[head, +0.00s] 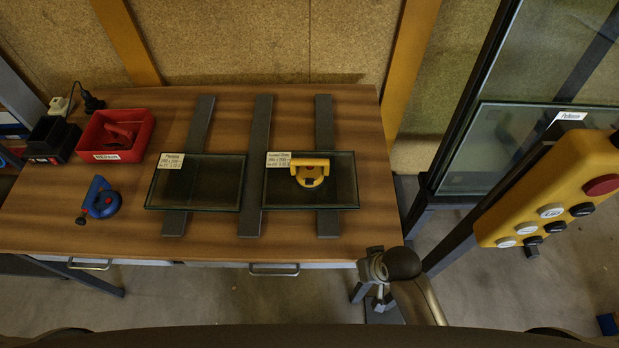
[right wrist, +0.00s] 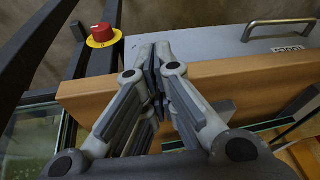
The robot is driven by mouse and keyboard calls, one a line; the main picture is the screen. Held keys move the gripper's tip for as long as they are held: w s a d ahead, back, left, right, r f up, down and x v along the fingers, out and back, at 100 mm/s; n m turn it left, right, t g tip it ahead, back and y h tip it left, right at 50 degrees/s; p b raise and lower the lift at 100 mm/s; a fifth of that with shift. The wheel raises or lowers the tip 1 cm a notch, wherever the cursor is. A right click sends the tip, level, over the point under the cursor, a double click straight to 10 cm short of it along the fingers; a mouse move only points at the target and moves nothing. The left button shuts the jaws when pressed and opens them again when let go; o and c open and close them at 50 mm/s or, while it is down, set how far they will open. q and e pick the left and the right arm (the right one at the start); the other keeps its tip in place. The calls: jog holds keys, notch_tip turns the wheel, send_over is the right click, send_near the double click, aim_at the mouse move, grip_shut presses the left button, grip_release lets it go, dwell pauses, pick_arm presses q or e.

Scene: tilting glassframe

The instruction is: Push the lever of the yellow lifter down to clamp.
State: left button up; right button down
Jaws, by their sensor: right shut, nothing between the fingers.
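The yellow lifter (head: 312,181) sits on the right-hand glass pane (head: 345,195) on the wooden table in the head view. Its yellow bar (head: 308,162) runs left to right at its top. The picture is too small to tell its lever's position. My right gripper (right wrist: 158,72) is shut and empty in the right wrist view, in front of a wooden board edge (right wrist: 215,80). The lifter does not show in that view. My left gripper is not in view.
A second glass pane (head: 200,190) lies to the left, on dark bars. A blue lifter (head: 101,200) and a red box (head: 110,140) stand at the table's left. A yellow control pendant (head: 550,205) hangs at the right.

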jog(key=shift+g+y, duration=0.3)
jog(key=shift+y, duration=0.3)
jog(key=w+a+r, duration=0.1)
jog(key=w+a, duration=0.1)
jog(key=w+a+r+p, duration=0.1)
jog(key=w+a, duration=0.1)
jog(key=a, duration=0.1)
jog(key=w+a, duration=0.2)
jog(key=shift+a+r, duration=0.35)
jog(key=shift+r, duration=0.05)
jog(key=w+a+r+p, duration=0.2)
jog(key=w+a+r, duration=0.3)
jog(key=a, duration=0.1)
jog(key=m+g+h+p, duration=0.1)
jog(key=m+h+p, duration=0.1)
jog(key=h+p, duration=0.1)
send_near(309, 183)
jog(key=shift+d+f, duration=0.15)
jog(key=shift+f, duration=0.1)
jog(key=shift+f, duration=0.15)
jog(key=f+b, duration=0.4)
jog(key=b, duration=0.1)
jog(key=f+b, duration=0.2)
jog(key=b, duration=0.1)
jog(key=shift+w+f, duration=0.35)
jog(key=shift+w, duration=0.05)
